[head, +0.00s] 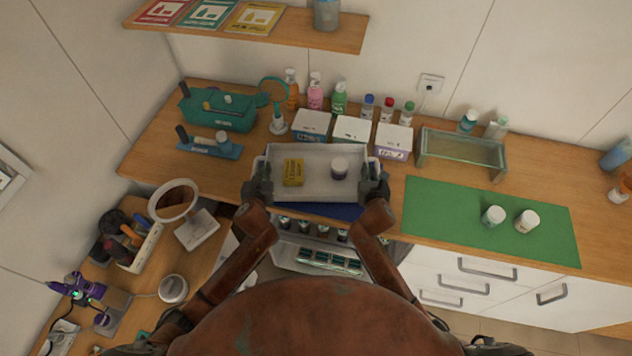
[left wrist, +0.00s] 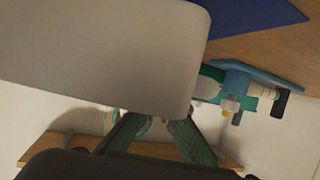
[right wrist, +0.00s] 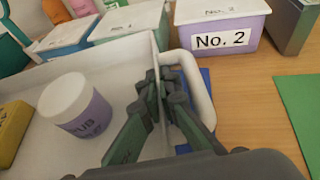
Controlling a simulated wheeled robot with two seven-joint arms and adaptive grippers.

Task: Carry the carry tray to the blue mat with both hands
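The white carry tray (head: 318,194) is level between my two grippers, with a yellow box (head: 293,172) and a white-lidded purple jar (head: 339,168) in it. The jar stands upright in the right wrist view (right wrist: 75,105). The blue mat (head: 335,212) shows below the tray's front edge; the tray hides most of it. The tray seems raised above the mat, but the gap is unclear. My left gripper (head: 261,180) is at the left handle, its fingertips hidden by the tray in the left wrist view.
White-lidded boxes (head: 351,129) stand behind the tray. A green mat (head: 450,220) with two jars lies right, below a glass box (head: 462,153). A teal bag (head: 220,110), blue holder (head: 212,147) and round mirror (head: 174,200) are left. A shelf (head: 310,33) hangs above.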

